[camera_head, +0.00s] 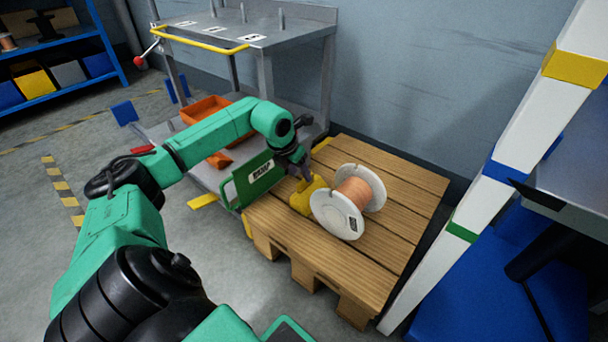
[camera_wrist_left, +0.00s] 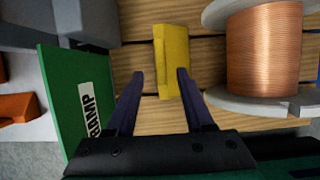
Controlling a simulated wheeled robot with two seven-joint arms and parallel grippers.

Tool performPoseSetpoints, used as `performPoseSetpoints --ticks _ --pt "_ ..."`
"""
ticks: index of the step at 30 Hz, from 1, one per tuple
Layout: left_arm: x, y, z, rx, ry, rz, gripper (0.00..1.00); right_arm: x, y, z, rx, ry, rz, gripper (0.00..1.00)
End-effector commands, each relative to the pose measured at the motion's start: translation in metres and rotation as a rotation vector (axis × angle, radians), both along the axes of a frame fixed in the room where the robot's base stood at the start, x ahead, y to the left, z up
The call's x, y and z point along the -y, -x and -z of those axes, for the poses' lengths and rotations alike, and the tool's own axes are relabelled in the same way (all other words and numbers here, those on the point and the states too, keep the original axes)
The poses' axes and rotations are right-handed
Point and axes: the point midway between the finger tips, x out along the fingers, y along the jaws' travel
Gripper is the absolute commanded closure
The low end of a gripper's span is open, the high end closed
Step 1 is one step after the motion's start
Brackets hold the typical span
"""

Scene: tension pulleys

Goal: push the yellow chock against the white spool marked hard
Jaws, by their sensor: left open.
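The white spool (camera_head: 340,213), wound with copper-coloured wire, lies on its side on the wooden pallet (camera_head: 405,215). A small label on its near flange is too small to read. It shows at the right of the left wrist view (camera_wrist_left: 262,50). The yellow chock (camera_head: 303,200) is on the pallet just left of the spool; the left wrist view shows the chock (camera_wrist_left: 172,50) with a gap of bare wood before the spool. My left gripper (camera_wrist_left: 160,74) is open, its fingertips at the chock's near part; whether they touch it is unclear. My right gripper is out of view.
A green panel marked RAMP (camera_head: 258,178) stands at the pallet's left edge, close to my left gripper. A grey metal bench (camera_head: 270,30) with orange bins (camera_head: 205,108) is behind. A white post (camera_head: 490,165) rises at the right. The pallet's right side is clear.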

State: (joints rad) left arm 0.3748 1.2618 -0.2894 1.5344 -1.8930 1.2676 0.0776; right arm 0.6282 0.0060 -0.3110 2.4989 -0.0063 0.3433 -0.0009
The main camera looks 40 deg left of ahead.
Motion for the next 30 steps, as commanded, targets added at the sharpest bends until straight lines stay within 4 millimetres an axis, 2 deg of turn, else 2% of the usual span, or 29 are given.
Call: performPoseSetpoints --ticks 1,6,10,17,18,21,30 --pt "0.001 -0.005 0.018 0.002 0.006 -0.002 0.47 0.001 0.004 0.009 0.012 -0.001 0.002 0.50" --pt "0.000 -0.017 0.045 0.002 0.003 -0.001 0.47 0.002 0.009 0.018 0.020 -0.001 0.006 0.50" --pt "0.000 -0.021 0.051 0.001 0.001 0.000 0.47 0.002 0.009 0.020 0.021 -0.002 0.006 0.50" --pt "0.000 -0.021 0.050 0.000 0.000 0.001 0.47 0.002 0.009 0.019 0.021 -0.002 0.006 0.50" --pt "0.000 -0.021 0.050 0.000 0.001 0.000 0.63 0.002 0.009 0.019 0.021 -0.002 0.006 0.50" --pt "0.000 -0.021 0.050 0.000 0.001 0.000 1.00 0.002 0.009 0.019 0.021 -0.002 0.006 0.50" --pt "0.000 -0.021 0.050 0.001 0.001 0.000 1.00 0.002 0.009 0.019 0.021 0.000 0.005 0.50"
